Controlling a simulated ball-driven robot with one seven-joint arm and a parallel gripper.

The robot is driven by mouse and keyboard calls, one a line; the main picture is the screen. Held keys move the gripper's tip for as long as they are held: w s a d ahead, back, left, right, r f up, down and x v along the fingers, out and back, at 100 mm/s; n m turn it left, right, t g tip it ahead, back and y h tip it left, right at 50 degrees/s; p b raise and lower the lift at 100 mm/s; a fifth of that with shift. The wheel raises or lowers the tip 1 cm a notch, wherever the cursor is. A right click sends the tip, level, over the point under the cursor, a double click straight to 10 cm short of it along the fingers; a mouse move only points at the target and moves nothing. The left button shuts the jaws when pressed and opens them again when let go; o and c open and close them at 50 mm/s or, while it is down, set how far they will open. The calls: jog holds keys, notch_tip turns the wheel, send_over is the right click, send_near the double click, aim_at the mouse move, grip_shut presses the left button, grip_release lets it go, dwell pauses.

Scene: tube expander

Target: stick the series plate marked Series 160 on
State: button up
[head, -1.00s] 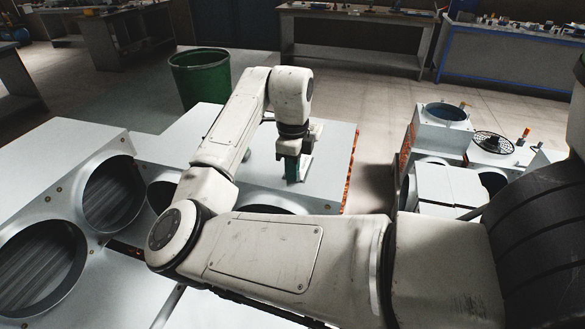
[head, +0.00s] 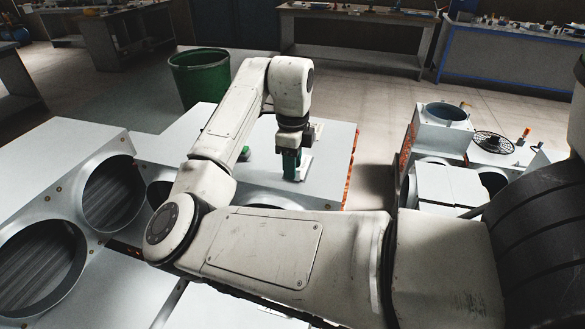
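My gripper (head: 291,172) points down at the top of a white box-shaped unit (head: 328,185). Its fingers are small and greenish, and their opening cannot be made out. A pale upright piece (head: 304,167) shows right beside the fingers; I cannot tell whether it is held or stands on the surface. A small light item (head: 318,129) shows just behind my wrist. No Series 160 marking is readable anywhere, so I cannot tell which piece is the series plate.
A small green object (head: 245,153) lies on the white surface left of my gripper. White housings with large round openings (head: 112,194) fill the left. A green bin (head: 200,76) stands behind. More white units (head: 447,185) stand at right, across a floor gap.

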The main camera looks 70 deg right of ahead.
notch_tip(320, 180, up, 9)
dwell(0.3)
jog(key=shift+s, duration=0.1)
dwell(0.5)
